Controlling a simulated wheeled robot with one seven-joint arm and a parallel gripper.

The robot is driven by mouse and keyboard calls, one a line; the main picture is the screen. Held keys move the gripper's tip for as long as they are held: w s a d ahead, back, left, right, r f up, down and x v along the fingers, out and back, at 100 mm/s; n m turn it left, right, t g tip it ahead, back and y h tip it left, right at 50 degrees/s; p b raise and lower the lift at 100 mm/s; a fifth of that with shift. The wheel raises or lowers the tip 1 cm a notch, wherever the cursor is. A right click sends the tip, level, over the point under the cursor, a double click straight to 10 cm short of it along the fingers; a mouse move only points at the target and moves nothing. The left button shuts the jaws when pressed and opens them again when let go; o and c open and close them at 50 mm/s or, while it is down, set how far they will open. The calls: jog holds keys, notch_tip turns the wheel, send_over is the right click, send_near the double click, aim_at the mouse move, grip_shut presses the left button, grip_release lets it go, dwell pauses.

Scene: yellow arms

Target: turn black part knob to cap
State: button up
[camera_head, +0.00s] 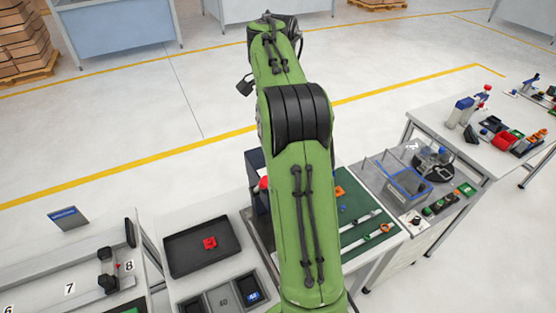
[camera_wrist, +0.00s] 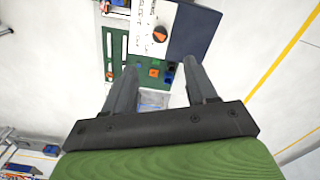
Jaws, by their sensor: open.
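In the wrist view a round knob (camera_wrist: 160,34), black with an orange mark, sits on a white panel (camera_wrist: 142,45) with dark lettering. The panel joins a dark blue box face (camera_wrist: 195,35). My gripper (camera_wrist: 161,66) is open, its two grey fingers apart with nothing held between them. In the picture the knob shows just beyond the gap between the fingertips, apart from both. I cannot tell the distance or make out the knob's labels. In the head view my green arm covers the middle, and I cannot make out the knob there.
In the wrist view a green board (camera_wrist: 118,50) and small orange and blue parts lie by the panel. In the head view a black tray (camera_head: 185,258) holds a red part (camera_head: 209,243). A green mat (camera_head: 352,210) and a clear bin (camera_head: 402,183) stand right of my arm.

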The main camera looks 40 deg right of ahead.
notch_tip(320, 180, down, 14)
jog(key=b, duration=0.3)
jog(key=shift+f, duration=0.15)
jog(key=c, duration=1.1)
jog(key=shift+o, duration=0.2)
